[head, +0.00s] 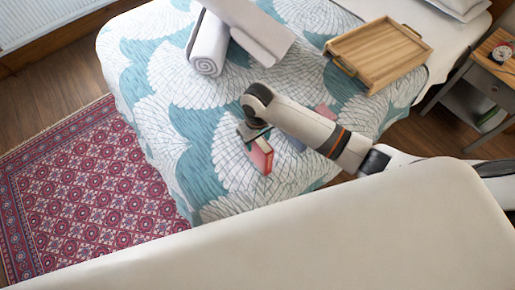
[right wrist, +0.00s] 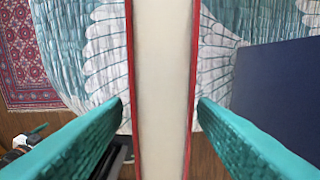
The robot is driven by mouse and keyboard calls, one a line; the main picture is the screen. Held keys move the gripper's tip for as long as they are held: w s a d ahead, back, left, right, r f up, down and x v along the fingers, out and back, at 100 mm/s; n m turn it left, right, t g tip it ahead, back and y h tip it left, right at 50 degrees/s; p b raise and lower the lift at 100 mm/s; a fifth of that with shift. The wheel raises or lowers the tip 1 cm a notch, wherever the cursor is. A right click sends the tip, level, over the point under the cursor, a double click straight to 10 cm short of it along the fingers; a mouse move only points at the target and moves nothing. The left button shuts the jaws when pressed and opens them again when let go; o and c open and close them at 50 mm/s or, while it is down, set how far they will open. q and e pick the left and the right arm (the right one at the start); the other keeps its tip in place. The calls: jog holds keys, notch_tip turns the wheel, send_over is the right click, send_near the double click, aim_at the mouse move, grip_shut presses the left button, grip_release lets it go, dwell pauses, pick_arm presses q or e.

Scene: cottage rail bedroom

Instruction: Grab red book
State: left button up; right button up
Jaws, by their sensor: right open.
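The red book (head: 262,156) stands upright on the bed near its front edge, with its pale page edge up. My right gripper (head: 254,131) is at the top of the book. In the right wrist view the page block (right wrist: 163,80) and red covers of the book run between the teal fingers of my right gripper (right wrist: 161,106). The jaws are open, one finger on each side, with a narrow gap showing by each cover. My left gripper is not in view.
A pinkish-red book (head: 325,112) lies behind my right forearm. A dark blue flat thing (right wrist: 280,95) lies close to the right finger. A wooden tray (head: 378,54) and a rolled towel (head: 210,48) rest on the bed (head: 185,105). A nightstand (head: 490,75) stands at right.

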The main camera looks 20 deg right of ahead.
notch_tip(320, 180, down, 4)
jog(key=shift+w+f, duration=0.1)
jog(key=shift+f, duration=0.15)
jog(key=shift+c, duration=0.2)
grip_shut()
